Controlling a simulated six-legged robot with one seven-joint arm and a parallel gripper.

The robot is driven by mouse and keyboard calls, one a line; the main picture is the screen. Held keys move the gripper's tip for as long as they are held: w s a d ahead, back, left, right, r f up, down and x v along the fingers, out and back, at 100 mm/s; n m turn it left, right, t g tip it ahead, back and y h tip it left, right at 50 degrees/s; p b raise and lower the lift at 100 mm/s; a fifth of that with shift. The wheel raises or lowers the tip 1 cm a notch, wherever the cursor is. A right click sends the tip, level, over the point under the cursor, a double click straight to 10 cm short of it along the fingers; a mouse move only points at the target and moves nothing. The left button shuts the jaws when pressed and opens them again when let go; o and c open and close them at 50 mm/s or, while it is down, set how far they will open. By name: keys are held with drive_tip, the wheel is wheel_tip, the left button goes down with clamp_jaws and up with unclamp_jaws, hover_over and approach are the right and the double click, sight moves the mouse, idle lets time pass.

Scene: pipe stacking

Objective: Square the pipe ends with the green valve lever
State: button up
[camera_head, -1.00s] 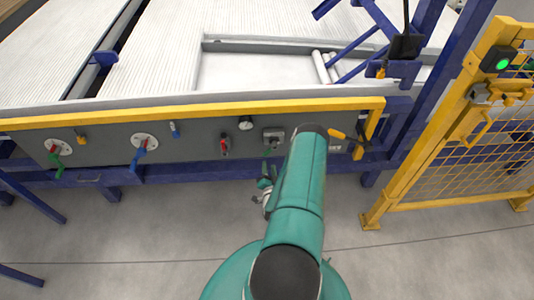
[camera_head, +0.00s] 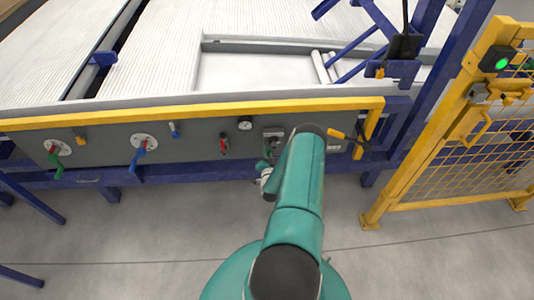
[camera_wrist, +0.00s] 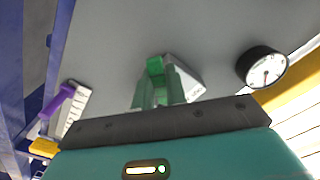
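A green lever (camera_wrist: 155,65) stands in front of a pale plate (camera_wrist: 187,80) on the grey panel in the wrist view. In the head view the matching grey mount (camera_head: 273,133) is at the panel's right part, and my arm and gripper partly cover it. My gripper (camera_wrist: 158,92) is right at this lever, its green fingers overlapping it in the picture. I cannot tell whether they touch or grip it. In the head view my gripper (camera_head: 266,170) is small and partly hidden by my arm. Another green lever (camera_head: 57,165) hangs from a round dial at the far left of the panel.
A blue lever (camera_head: 139,152), a red lever (camera_head: 224,145) and a gauge (camera_head: 245,124) are on the panel. The gauge (camera_wrist: 262,67) and a purple handle (camera_wrist: 57,100) flank my gripper in the wrist view. A yellow rail (camera_head: 180,109) runs above. A yellow mesh gate (camera_head: 440,160) stands right.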

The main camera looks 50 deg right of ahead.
drive_tip(key=shift+f+n, duration=0.1)
drive_tip(key=shift+n, duration=0.2)
clamp_jaws()
drive_tip(key=s+d+n, duration=0.4)
drive_tip(key=s+n, duration=0.1)
drive_tip(key=n, duration=1)
drive_tip(key=shift+n, duration=0.3)
drive_tip(key=shift+d, duration=0.1)
drive_tip(key=o, duration=0.7)
unclamp_jaws()
drive_tip(key=v, duration=1.3)
drive_tip(key=shift+s+a, duration=0.3)
idle(0.5)
